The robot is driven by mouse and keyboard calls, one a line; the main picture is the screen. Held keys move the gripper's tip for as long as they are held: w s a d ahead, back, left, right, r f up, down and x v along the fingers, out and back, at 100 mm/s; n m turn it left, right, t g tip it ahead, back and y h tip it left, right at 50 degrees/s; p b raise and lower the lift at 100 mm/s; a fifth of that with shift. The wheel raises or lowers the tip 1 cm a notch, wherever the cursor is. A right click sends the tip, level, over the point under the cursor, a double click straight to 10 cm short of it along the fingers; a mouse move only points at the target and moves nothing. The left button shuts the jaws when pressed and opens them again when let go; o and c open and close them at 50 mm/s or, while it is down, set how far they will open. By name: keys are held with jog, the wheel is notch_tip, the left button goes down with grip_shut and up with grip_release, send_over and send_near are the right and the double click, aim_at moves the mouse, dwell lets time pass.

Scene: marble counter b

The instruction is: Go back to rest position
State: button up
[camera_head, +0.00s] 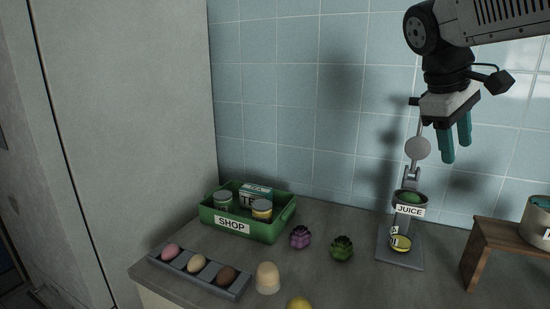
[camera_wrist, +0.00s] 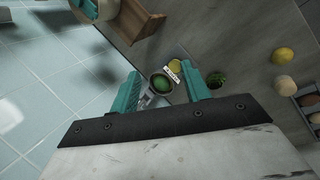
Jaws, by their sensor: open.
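My gripper (camera_head: 456,146) hangs in the air in front of the tiled wall, above and a little right of the juice press. Its teal fingers are apart with nothing between them. In the wrist view my gripper (camera_wrist: 166,92) is also open, with the juice press seen beyond and below the fingers. The press (camera_head: 408,210) has a JUICE label, and a green fruit (camera_head: 411,197) sits in its top. That green fruit also shows in the wrist view (camera_wrist: 161,84). A small cup with yellow contents (camera_head: 401,243) stands on the press base.
A green SHOP crate (camera_head: 225,235) holds jars and a TEA box. A grey tray (camera_head: 197,277) with several round pieces, a beige dome (camera_head: 267,278), a yellow fruit (camera_head: 299,304), and purple (camera_head: 300,237) and green (camera_head: 342,248) items stand on the counter. A wooden stand (camera_head: 496,243) is right.

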jog(key=s+a+f+m+y, duration=0.2)
jog(key=s+a+f+m, duration=0.1)
jog(key=s+f, duration=0.5)
jog(key=s+a+f+m+y, duration=0.2)
jog(key=s+a+f, duration=0.1)
jog(key=s+f, duration=0.6)
jog(key=s, duration=0.4)
jog(key=shift+s+a+m+t+y, duration=0.15)
jog(key=shift+s+m+t+y, duration=0.15)
jog(key=shift+s+m, duration=0.1)
